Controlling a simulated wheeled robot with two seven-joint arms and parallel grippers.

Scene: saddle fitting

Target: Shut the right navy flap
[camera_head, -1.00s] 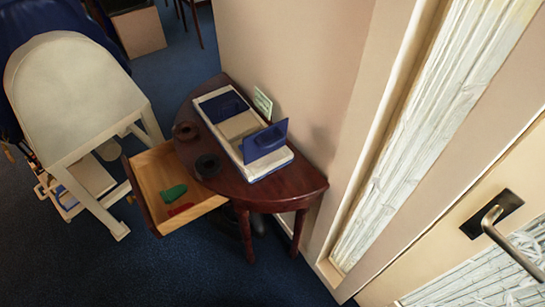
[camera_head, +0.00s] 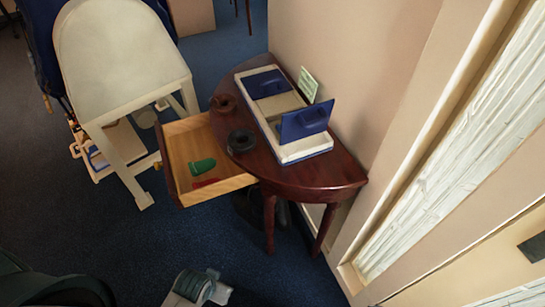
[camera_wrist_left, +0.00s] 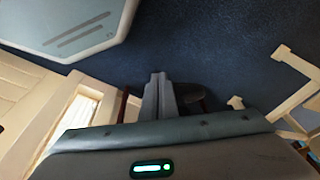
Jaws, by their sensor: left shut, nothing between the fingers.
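The right navy flap (camera_head: 305,122) stands raised on the near end of a long white box (camera_head: 303,150) on the half-round table. The other navy flap (camera_head: 266,84) lies flat at the box's far end. Part of my left arm, probably its gripper end, shows at the bottom of the head view, low and well apart from the table. In the left wrist view my left gripper (camera_wrist_left: 158,82) has its fingers together, with nothing between them, over the dark blue floor. The flap does not show there. My right gripper is not in view.
The dark red table (camera_head: 330,178) stands against the wall. Its drawer (camera_head: 214,145) is pulled out, holding a green piece (camera_head: 202,166) and a red piece (camera_head: 205,183). A brown ring (camera_head: 223,103), a black ring (camera_head: 241,141) and a green card (camera_head: 308,84) are near the box. A pale chair (camera_head: 120,60) stands left.

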